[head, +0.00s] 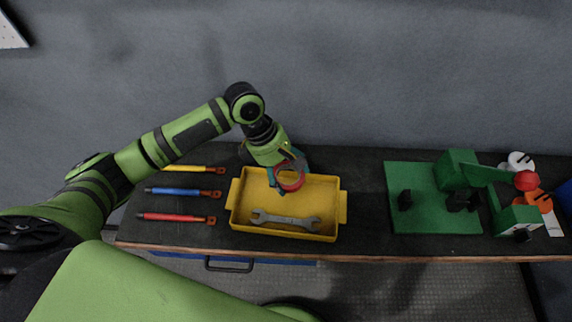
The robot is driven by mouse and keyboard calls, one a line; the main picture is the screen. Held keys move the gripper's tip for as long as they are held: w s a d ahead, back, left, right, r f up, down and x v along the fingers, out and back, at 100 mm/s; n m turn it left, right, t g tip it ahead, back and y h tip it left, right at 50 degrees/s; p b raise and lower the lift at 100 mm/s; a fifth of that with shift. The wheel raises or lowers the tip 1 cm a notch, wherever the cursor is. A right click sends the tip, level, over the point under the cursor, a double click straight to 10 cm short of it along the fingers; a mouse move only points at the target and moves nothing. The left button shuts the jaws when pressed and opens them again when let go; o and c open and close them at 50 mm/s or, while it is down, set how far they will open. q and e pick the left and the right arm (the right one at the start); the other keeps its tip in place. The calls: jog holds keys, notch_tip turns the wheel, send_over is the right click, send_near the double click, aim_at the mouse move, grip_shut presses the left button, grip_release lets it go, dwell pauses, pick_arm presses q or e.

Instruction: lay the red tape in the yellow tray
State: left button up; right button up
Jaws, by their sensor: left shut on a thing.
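The yellow tray (335,208) stands on the dark bench, left of the middle. A grey open-ended wrench (285,219) lies in it along the near side. My left gripper (283,184) is over the far part of the tray, pointing down. It is shut on the red tape (290,187), a ring that shows tilted at the fingers. I cannot tell how high the tape is above the tray floor. My right gripper is not in view.
Yellow, blue (180,192) and red (170,217) handled tools lie left of the tray. A green fixture (425,215) with black parts stands on the right, with red, white and orange round pieces beyond it. Bench between tray and fixture is clear.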

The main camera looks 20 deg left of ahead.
pick_arm(q)
jog(key=shift+w+d+f, duration=0.1)
jog(key=shift+f, duration=3.25)
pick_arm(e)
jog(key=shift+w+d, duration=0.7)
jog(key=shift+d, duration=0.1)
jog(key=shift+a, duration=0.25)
pick_arm(q)
jog(key=o, duration=1.2)
jog(key=shift+c, duration=0.2)
